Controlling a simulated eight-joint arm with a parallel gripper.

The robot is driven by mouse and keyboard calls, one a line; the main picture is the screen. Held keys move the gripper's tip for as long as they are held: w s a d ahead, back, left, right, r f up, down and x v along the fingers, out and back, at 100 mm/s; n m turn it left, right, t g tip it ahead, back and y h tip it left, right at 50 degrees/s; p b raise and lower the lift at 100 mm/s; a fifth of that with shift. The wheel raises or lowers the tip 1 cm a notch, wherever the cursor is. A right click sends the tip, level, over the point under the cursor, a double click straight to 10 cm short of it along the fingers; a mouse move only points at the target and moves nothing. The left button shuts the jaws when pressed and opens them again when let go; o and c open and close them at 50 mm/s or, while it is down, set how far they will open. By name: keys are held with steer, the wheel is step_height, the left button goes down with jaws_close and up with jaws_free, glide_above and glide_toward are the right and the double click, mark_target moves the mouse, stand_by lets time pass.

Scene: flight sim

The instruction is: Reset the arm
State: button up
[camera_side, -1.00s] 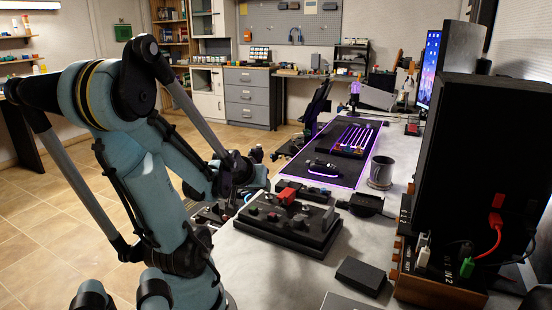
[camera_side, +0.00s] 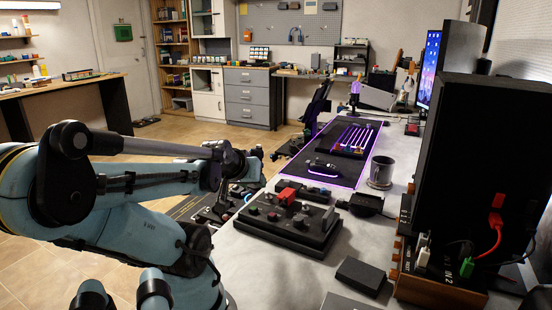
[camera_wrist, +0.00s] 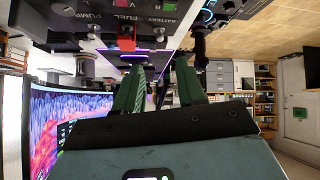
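My gripper (camera_wrist: 159,62) shows in the wrist view as two green fingers standing apart, with nothing visible between them. In the side view my arm is folded low at the left, its end near the table's left edge. The fingers are hard to make out there against dark parts. A black control panel (camera_side: 306,232) with knobs and a red switch cover (camera_side: 288,195) lies on the table, right of my arm's end. The red cover also shows in the wrist view (camera_wrist: 127,38), beside lettering about fuel pump and battery. The wrist picture appears upside down.
A black computer case (camera_side: 485,170) rises at the right. A small black box (camera_side: 361,275) lies in front. Open floor lies behind my arm.

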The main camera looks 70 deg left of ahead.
steer(key=w+d+m+h, duration=0.3)
steer(key=w+d+m, duration=0.2)
steer(key=d, duration=0.7)
steer(key=w+d+m+t+h, duration=0.1)
steer(key=w+d+m+h, duration=0.3)
steer(key=d, duration=0.9)
steer(key=w+m, duration=0.2)
steer(key=m, duration=0.1)
steer(key=shift+r, duration=0.4)
